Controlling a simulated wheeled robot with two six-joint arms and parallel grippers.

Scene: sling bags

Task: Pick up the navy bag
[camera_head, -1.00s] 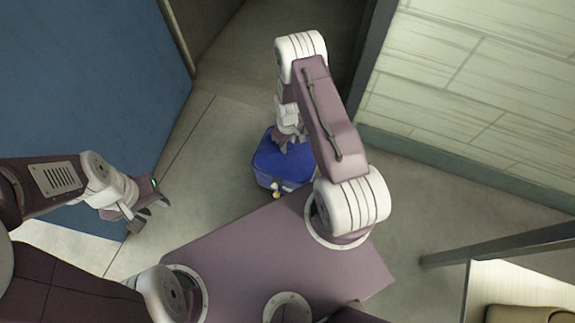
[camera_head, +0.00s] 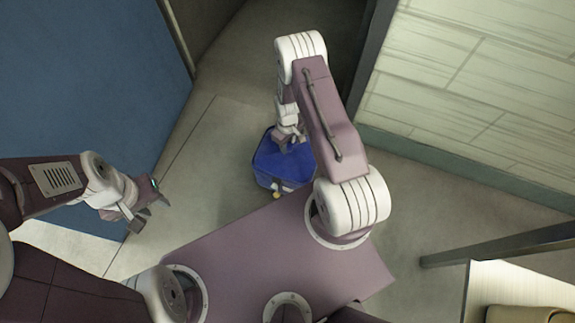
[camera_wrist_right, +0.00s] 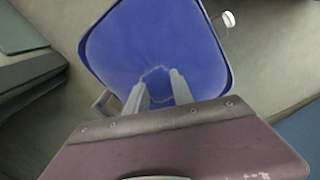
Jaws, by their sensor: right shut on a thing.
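The navy bag (camera_head: 280,166) is a blue, box-like bag on the floor in front of my base in the head view. In the right wrist view the bag's blue top (camera_wrist_right: 155,40) fills the upper middle. My right gripper (camera_head: 288,144) points down onto the top of the bag. Its fingers (camera_wrist_right: 161,88) are shut on the bag in the wrist view, with the fabric puckered at their tips. My left gripper (camera_head: 150,207) is at the left, empty and apart from the bag; its fingers look spread.
A blue panel (camera_head: 90,80) stands at the left and a pale tiled wall (camera_head: 480,80) at the right. A table-like piece (camera_head: 525,285) is at the lower right. Grey floor (camera_head: 215,160) is clear left of the bag.

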